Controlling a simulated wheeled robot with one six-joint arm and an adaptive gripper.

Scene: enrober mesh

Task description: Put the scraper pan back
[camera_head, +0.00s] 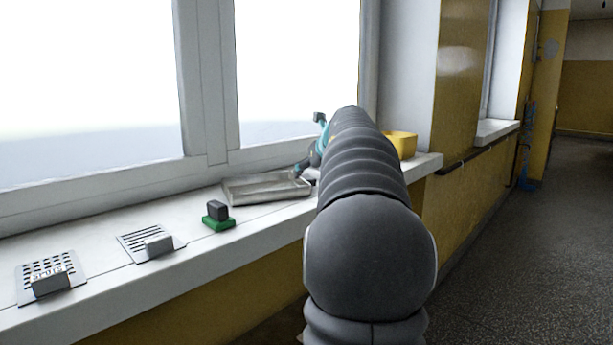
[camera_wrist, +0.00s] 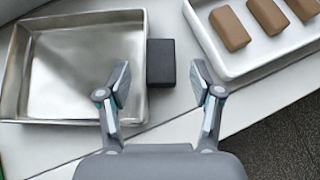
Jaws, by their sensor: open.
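The scraper pan (camera_head: 266,188) is a shallow metal tray lying on the white window sill. In the wrist view the pan (camera_wrist: 78,121) is on the left, empty, with a dark block-shaped handle (camera_wrist: 161,62) at its right side. My gripper (camera_wrist: 161,80) is open, its two fingers apart on either side of the handle's near end. I cannot tell whether a finger touches the handle or the pan's rim. In the head view my arm hides most of the gripper and the handle area.
A pale tray (camera_wrist: 218,67) with brown blocks (camera_wrist: 230,28) lies right of the handle. Two slotted or perforated plates (camera_head: 127,238) (camera_head: 25,291) with grey handles and a green-based block (camera_head: 217,222) lie left along the sill (camera_head: 180,283). A yellow object (camera_head: 404,143) stands behind my arm.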

